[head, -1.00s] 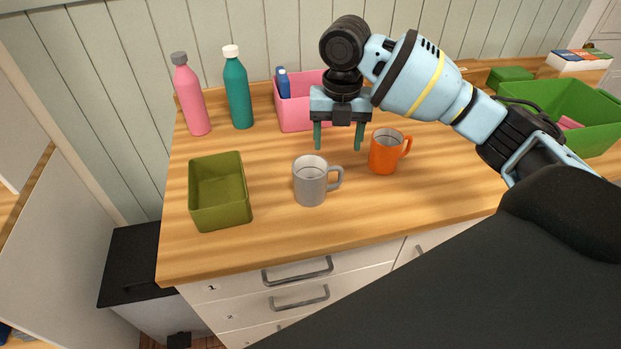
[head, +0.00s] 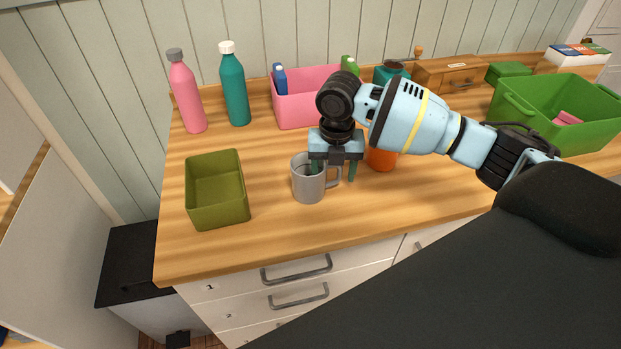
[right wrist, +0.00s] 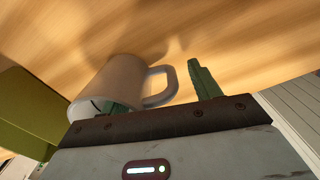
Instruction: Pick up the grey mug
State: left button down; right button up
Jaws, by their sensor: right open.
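The grey mug (head: 308,186) stands upright on the wooden counter, its handle pointing right. My right gripper (head: 333,176) is open and lowered at the mug's right side. One finger appears to dip inside the mug's opening and the other is beyond the handle. In the right wrist view the mug (right wrist: 112,88) shows with its handle between the two green fingers (right wrist: 160,95); the left finger is partly hidden by the mug wall. I cannot tell whether either finger touches it. My left gripper is not in view.
An orange mug (head: 381,160) stands close by on the right, partly hidden by my gripper. An olive bin (head: 216,205) is to the left. A pink bin (head: 300,108), two bottles and a green crate (head: 560,120) stand further back. The counter's front is clear.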

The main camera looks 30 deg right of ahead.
jog(key=shift+f, duration=0.4)
jog(key=c, duration=1.3)
jog(key=shift+r, duration=0.2)
jog(key=shift+w+r, duration=0.1)
jog(key=shift+r, duration=1.3)
jog(key=shift+c, duration=0.2)
jog(key=shift+s+d+r, duration=0.1)
jog(key=shift+s+r, duration=0.15)
jog(key=s+d+r, duration=0.1)
jog(key=s+d, duration=0.4)
jog(key=s, duration=0.9)
jog(key=shift+s+d+r, duration=0.15)
jog(key=shift+s, duration=0.05)
jog(key=shift+s, duration=0.1)
